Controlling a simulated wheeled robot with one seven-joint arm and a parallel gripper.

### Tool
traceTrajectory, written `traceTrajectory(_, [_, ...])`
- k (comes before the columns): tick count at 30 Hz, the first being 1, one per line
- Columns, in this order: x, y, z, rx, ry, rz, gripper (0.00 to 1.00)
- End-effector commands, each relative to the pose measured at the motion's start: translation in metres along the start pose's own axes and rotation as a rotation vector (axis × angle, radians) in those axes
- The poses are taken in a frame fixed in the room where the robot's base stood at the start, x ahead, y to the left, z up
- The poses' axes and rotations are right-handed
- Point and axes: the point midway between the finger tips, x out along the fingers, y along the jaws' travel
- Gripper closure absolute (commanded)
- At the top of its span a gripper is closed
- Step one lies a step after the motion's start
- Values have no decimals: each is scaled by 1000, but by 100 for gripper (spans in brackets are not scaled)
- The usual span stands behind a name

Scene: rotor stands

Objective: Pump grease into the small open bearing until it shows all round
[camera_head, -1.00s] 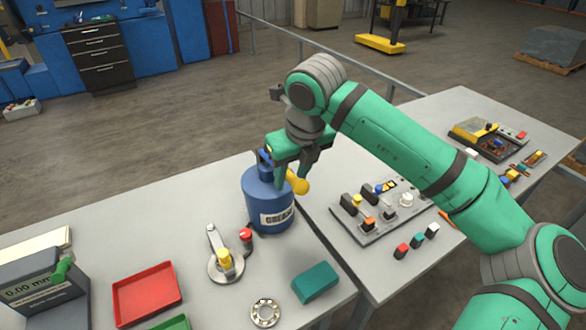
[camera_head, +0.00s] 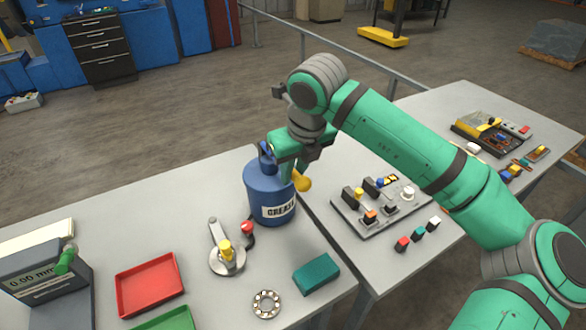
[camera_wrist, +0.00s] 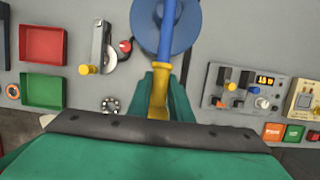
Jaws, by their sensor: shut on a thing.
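A blue grease can (camera_head: 262,190) labelled GREASE stands on the near bench; its blue top also shows in the wrist view (camera_wrist: 180,38). A blue lever with a yellow end (camera_head: 303,181) reaches out from it. My gripper (camera_head: 296,172) is shut on this lever, beside the can's right side. In the wrist view the yellow lever end (camera_wrist: 159,102) lies between my green fingers (camera_wrist: 162,82). The small open bearing (camera_head: 267,304) lies flat on the bench in front of the can, with pale balls visible around its ring. It also shows in the wrist view (camera_wrist: 110,105). Grease in it cannot be made out.
A teal block (camera_head: 316,274) lies right of the bearing. A round fixture with a yellow knob (camera_head: 227,258) and a red knob (camera_head: 247,227) stands left of the can. Red (camera_head: 150,284) and green trays lie further left. A switch panel (camera_head: 380,210) sits on the right bench.

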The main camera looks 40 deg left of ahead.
Motion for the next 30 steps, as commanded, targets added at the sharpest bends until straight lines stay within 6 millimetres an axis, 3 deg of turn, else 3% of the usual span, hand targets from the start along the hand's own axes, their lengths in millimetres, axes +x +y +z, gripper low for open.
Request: traceTrajectory(30, [34,0,-9,2,-3,0,94])
